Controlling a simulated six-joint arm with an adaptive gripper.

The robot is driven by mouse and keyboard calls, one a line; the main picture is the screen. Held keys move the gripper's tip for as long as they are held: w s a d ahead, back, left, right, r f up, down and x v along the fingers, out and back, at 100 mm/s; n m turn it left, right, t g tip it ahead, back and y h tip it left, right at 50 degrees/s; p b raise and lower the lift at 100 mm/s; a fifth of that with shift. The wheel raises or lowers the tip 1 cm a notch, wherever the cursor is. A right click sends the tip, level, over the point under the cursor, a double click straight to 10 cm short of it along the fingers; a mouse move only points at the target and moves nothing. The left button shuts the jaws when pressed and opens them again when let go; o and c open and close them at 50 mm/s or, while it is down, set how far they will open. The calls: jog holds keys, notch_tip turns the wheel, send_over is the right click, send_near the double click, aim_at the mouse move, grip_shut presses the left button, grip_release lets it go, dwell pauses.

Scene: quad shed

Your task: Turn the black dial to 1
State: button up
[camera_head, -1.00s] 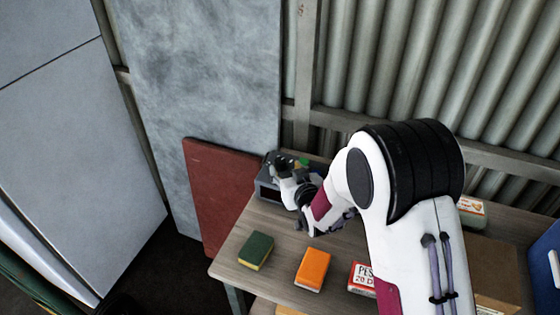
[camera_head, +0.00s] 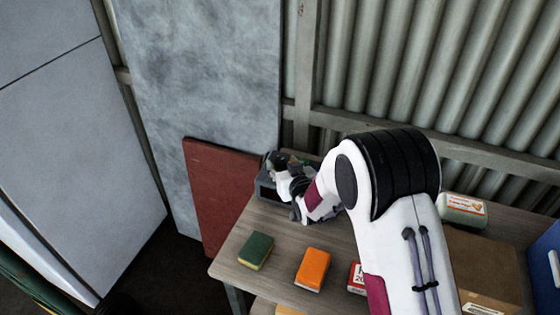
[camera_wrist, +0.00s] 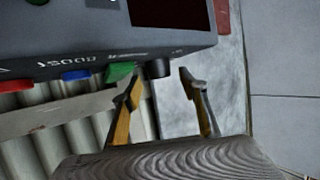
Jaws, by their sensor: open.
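The grey device (camera_head: 266,188) stands at the back left of the wooden table, partly hidden by my arm. In the wrist view its dark body (camera_wrist: 60,40) fills the top left, with a dark display (camera_wrist: 170,12) and coloured buttons along its edge. The black dial (camera_wrist: 158,69) is a short dark knob sticking out beside the green button (camera_wrist: 120,72). My gripper (camera_wrist: 159,78) is open, its two fingertips on either side of the dial in that view. Contact with it cannot be told. In the head view my gripper (camera_head: 280,163) is over the device. The dial's setting is not readable.
A green sponge (camera_head: 256,251), an orange block (camera_head: 313,269) and a red-and-white box (camera_head: 357,277) lie along the table's front. A white labelled container (camera_head: 463,209) and a cardboard box (camera_head: 482,266) are at right.

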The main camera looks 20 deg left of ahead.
aim_at(281, 162)
jog(key=shift+x, duration=1.7)
jog(key=c, duration=1.1)
